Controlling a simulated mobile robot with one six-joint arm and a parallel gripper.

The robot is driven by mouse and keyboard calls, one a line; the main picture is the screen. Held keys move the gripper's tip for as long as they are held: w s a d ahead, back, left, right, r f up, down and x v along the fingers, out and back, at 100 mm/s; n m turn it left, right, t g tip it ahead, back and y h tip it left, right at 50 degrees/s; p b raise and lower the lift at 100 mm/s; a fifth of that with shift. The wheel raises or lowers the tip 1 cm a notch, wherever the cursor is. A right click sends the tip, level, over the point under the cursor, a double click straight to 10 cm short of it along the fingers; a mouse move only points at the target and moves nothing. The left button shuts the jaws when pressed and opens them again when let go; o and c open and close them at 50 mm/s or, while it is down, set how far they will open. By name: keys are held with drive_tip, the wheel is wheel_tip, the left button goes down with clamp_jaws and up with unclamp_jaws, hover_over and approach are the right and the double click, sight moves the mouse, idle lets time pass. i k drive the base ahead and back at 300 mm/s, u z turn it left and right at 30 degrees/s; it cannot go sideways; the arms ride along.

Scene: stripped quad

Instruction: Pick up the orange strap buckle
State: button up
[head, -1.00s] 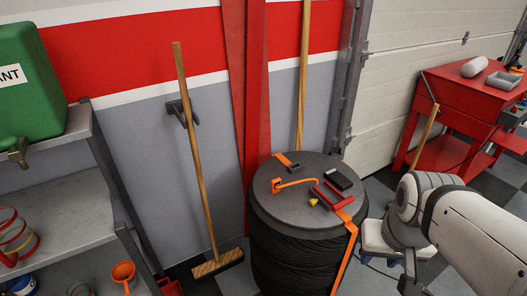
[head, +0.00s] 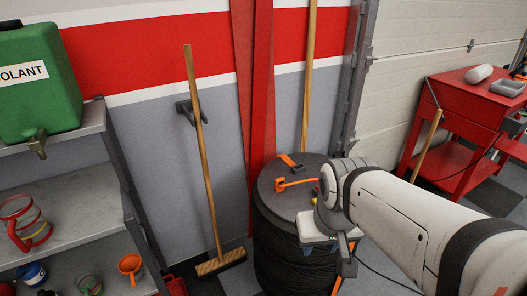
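A stack of dark tyres with a round grey top (head: 283,204) stands at the centre. An orange hooked piece (head: 281,185) with a thin orange arm lies on the top, left of my arm. Behind it an orange strap (head: 287,160) comes over the back edge to a small dark buckle (head: 297,168). I cannot tell for certain which of these is the orange strap buckle. My gripper (head: 346,262) hangs at the right front of the stack, apart from both pieces. Its fingers are dark and seen edge-on, so their opening is unclear. My arm hides the right part of the top.
A broom (head: 204,170) leans on the wall left of the tyres, and a wooden pole (head: 309,80) stands behind them. A grey shelf (head: 70,190) with a green canister (head: 38,85) is at left. A red cart (head: 455,130) stands at right.

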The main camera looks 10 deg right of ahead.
sight(281, 180)
drive_tip(key=z, duration=0.05)
drive_tip(key=i, duration=1)
drive_tip(key=u, duration=0.05)
